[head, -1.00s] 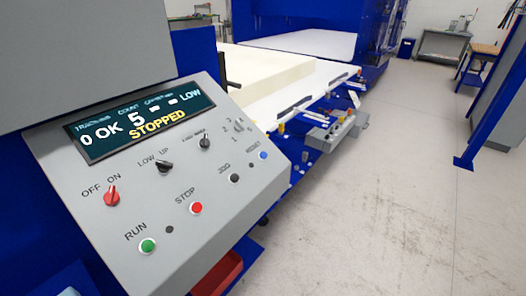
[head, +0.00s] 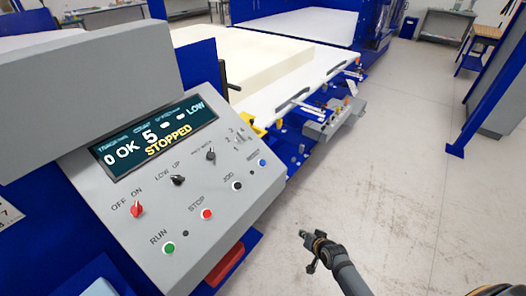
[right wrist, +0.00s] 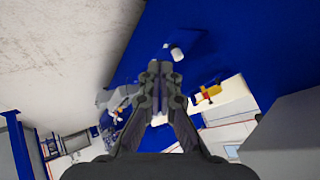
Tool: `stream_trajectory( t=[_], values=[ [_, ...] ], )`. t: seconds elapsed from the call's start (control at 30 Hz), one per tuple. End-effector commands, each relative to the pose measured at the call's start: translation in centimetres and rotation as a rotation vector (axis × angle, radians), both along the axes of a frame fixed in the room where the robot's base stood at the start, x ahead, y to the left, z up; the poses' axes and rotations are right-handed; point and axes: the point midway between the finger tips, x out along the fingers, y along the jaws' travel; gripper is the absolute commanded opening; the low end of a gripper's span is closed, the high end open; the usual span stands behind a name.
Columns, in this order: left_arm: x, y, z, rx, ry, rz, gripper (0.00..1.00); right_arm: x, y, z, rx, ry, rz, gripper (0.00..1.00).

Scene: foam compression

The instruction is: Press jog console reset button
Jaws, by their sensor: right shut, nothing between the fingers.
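The grey jog console (head: 140,210) fills the left of the head view. Its display (head: 155,138) reads "0 OK 5 LOW STOPPED". The blue reset button (head: 262,162) is at the panel's right edge, beside the black jog button (head: 237,186). The red stop button (head: 207,214) and green run button (head: 169,248) lie lower left. My right gripper (head: 304,235) is shut and empty, in front and to the right of the console, apart from it. Its closed fingers (right wrist: 160,72) also show in the right wrist view. My left gripper is not in view.
A red selector (head: 136,209) and black knobs (head: 177,180) sit on the same panel. A cream foam block (head: 255,62) lies on the white machine bed behind. A red bin (head: 225,264) is below the console. The concrete floor (head: 420,160) at the right is open.

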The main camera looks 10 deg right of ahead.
Motion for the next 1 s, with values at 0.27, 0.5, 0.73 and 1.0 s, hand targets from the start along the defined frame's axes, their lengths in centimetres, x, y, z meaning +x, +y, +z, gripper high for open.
stream_trajectory(
  t=[0.27, 0.5, 0.73, 1.0],
  values=[
    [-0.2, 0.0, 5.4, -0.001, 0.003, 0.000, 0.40, 6.3, 3.3, 19.5, 0.205, -0.220, -0.014, 0.00],
    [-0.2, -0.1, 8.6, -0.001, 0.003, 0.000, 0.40, 7.8, 6.7, 33.8, 0.373, -0.359, 0.026, 0.00],
    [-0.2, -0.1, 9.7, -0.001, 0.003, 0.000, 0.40, 7.6, 8.4, 40.0, 0.452, -0.414, 0.060, 0.00],
    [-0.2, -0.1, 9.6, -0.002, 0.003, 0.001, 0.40, 7.5, 8.6, 40.4, 0.461, -0.419, 0.063, 0.00]
  ],
)
